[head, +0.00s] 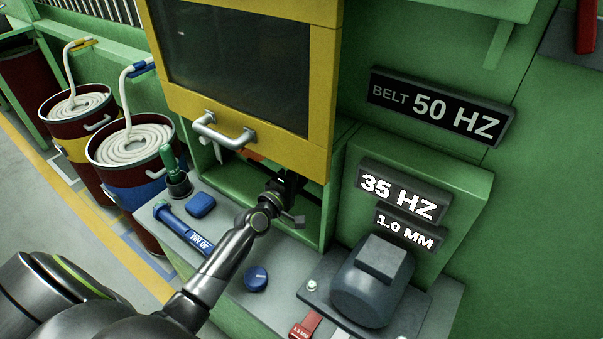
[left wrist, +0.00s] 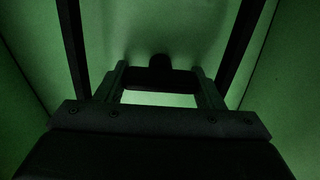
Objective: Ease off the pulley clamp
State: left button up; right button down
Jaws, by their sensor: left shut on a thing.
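My left gripper (head: 287,188) reaches into the green opening of the machine below the yellow-framed door. In the left wrist view, its dark fingers (left wrist: 160,82) are shut on a small dark, rounded part (left wrist: 160,62). This part may be the pulley clamp, but the view is too dark to tell. A short grey piece (head: 292,220) shows just below the gripper in the head view. The belt and pulleys cannot be made out. My right gripper is not in view.
The yellow door (head: 245,60) with its grey handle (head: 222,131) hangs above my arm. On the ledge are a blue 40 NM tool (head: 183,226), blue caps (head: 256,279), a green-handled tool (head: 170,165) and a grey motor (head: 372,280). Signs read BELT 50 HZ (head: 437,107), 35 HZ (head: 400,197) and 1.0 MM (head: 405,231).

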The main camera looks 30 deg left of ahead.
pick_arm(q)
jog(key=shift+n, duration=0.6)
jog(key=o, duration=1)
jog(key=s, duration=0.5)
jog(key=s+a+b, duration=0.1)
jog(key=s, duration=0.5)
jog(key=s+a, duration=0.1)
jog(key=s, duration=0.5)
jog(key=shift+s+a+b, duration=0.15)
jog(key=shift+a+b, duration=0.05)
jog(key=shift+b, duration=0.15)
jog(key=shift+f, duration=0.1)
